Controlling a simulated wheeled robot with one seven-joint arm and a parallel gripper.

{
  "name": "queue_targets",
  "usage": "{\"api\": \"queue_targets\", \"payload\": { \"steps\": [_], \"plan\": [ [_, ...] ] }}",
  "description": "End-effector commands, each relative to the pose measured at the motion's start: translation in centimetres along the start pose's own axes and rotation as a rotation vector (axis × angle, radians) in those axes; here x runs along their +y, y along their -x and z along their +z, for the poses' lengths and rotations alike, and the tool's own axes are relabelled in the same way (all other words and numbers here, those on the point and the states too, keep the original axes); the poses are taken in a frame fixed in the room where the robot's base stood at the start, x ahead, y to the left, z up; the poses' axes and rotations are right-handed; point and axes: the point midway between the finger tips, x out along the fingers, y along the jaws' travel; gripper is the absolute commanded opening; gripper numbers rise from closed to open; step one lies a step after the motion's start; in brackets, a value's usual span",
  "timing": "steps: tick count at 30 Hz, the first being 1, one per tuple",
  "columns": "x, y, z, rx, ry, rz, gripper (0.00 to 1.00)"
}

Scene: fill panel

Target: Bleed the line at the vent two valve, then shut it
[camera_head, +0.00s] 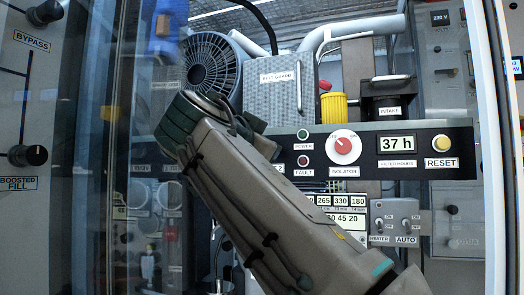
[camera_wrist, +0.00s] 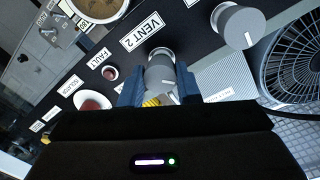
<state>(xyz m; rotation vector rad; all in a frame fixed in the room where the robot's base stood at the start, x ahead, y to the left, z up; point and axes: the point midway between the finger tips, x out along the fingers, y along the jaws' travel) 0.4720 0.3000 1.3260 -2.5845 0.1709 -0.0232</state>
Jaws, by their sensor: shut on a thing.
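In the wrist view the grey vent two valve knob (camera_wrist: 161,68) sits just beside the white VENT 2 label (camera_wrist: 142,32). A pale pointer line shows on the knob's face. My gripper (camera_wrist: 159,86) has its two blue fingers on either side of this knob and is shut on it. In the head view my arm crosses the middle of the panel, and the vent two valve and my fingertips are hidden behind it. I cannot tell from these frames whether the valve is open or shut.
A second grey knob (camera_wrist: 238,25) stands close to the right in the wrist view, near a fan grille (camera_wrist: 295,65). The head view shows the red and white isolator knob (camera_head: 343,147), the 37 h display (camera_head: 397,142) and yellow RESET button (camera_head: 441,143). A glass door edge (camera_head: 492,120) stands at right.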

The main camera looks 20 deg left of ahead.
Motion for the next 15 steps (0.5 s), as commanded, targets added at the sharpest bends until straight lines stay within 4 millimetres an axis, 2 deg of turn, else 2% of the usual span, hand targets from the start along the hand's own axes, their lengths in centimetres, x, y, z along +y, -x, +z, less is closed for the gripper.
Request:
{"api": "queue_targets", "payload": {
  "steps": [15],
  "plan": [
    [0.01, 0.0, 0.27, -0.027, -0.475, 0.006, 0.07]
  ]
}}
